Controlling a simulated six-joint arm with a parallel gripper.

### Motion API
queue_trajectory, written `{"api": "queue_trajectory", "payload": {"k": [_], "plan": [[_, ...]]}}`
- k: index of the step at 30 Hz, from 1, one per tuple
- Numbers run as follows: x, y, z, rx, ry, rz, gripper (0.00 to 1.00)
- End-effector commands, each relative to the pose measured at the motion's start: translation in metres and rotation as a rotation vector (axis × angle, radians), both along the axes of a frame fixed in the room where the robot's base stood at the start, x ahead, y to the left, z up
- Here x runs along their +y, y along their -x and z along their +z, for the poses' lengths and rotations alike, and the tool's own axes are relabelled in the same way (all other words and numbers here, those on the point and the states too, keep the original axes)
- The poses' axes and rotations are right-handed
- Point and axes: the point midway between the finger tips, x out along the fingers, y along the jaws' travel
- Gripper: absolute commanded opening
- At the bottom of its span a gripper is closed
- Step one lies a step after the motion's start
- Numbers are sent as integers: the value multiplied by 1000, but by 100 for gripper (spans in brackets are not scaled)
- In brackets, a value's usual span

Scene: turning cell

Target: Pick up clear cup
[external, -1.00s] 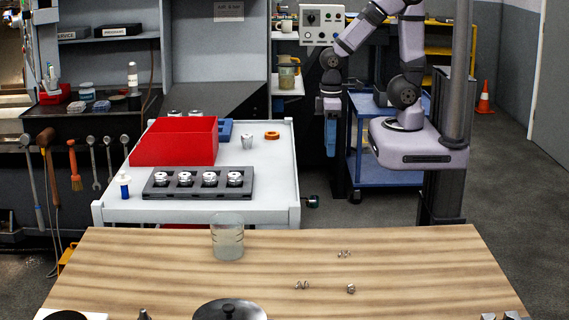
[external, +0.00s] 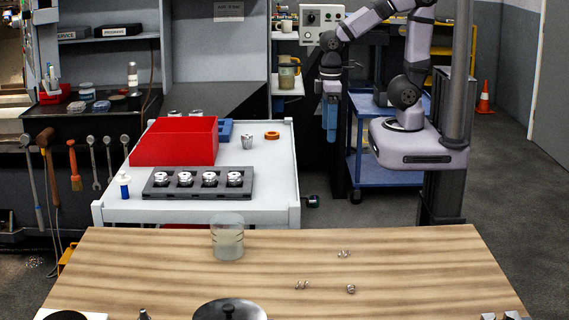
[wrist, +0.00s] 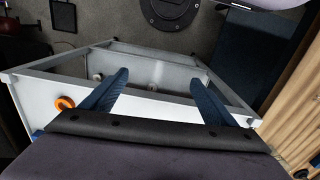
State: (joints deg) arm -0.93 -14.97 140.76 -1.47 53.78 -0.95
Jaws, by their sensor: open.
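The clear cup (external: 228,240) stands upright on the wooden table near its back edge, left of the middle, in the external view. It looks see-through with faint bands around it. My gripper (external: 330,131) hangs pointing down behind the wooden table, to the right of the white cart, well apart from the cup. In the wrist view my gripper (wrist: 160,95) has its two blue fingers spread wide with nothing between them. The cup is not seen in the wrist view.
The white cart (external: 270,190) holds a red bin (external: 175,141), a dark tray (external: 198,182) of metal parts and an orange ring (external: 272,135). A dark round lid (external: 229,310) and small metal bits (external: 343,254) lie on the wooden table (external: 420,270). Its right side is mostly clear.

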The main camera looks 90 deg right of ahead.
Motion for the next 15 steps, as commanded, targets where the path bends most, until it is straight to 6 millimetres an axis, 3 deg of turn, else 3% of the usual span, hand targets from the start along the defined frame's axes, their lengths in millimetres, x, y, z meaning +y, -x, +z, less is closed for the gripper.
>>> {"api": "queue_trajectory", "payload": {"k": [8,11,15], "plan": [[3,-47,-15,-12,174,435,80],[11,-74,-18,-24,264,651,80],[41,-127,-22,-46,442,1052,80]]}}
